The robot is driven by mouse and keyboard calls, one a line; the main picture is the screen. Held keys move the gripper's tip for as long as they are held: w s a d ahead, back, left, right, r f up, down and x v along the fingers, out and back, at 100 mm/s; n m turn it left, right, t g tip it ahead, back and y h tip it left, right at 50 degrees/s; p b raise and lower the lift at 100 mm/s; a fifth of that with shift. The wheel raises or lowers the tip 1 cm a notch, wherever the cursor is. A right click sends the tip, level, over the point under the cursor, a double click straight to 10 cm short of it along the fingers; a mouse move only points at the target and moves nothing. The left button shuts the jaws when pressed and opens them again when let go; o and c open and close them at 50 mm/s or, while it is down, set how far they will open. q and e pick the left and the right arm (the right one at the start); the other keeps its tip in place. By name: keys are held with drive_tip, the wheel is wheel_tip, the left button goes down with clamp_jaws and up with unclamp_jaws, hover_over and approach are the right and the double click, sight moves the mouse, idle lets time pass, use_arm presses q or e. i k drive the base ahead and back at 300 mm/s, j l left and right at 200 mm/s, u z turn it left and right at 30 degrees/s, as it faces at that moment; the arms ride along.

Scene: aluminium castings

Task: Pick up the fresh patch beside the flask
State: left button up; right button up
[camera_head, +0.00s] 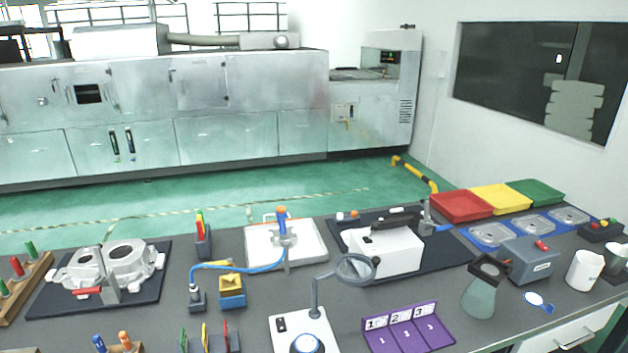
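A conical flask (479,298) with a grey-green body and a dark square-looking top stands at the right of the table. Just right of it, apart from it, a small flat blue and white piece (538,301) lies on the dark table top; it looks like the patch, but its detail is too small to be sure. Neither of my grippers shows in the head view.
Behind the patch stands a grey box (528,262); to its right is a white cup (584,270). A purple numbered holder (408,330) lies left of the flask. Dark table top is bare around the patch; the front edge is close.

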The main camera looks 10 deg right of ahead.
sight(535, 300)
drive_tip(key=z, duration=1.8)
drive_tip(key=u, duration=0.45)
drive_tip(key=i+l+u, duration=0.15)
drive_tip(key=u, duration=0.25)
drive_tip(key=l+u, duration=0.4)
drive_tip(key=i+l+u, duration=0.1)
drive_tip(key=l+u, duration=0.5)
drive_tip(key=u, duration=0.2)
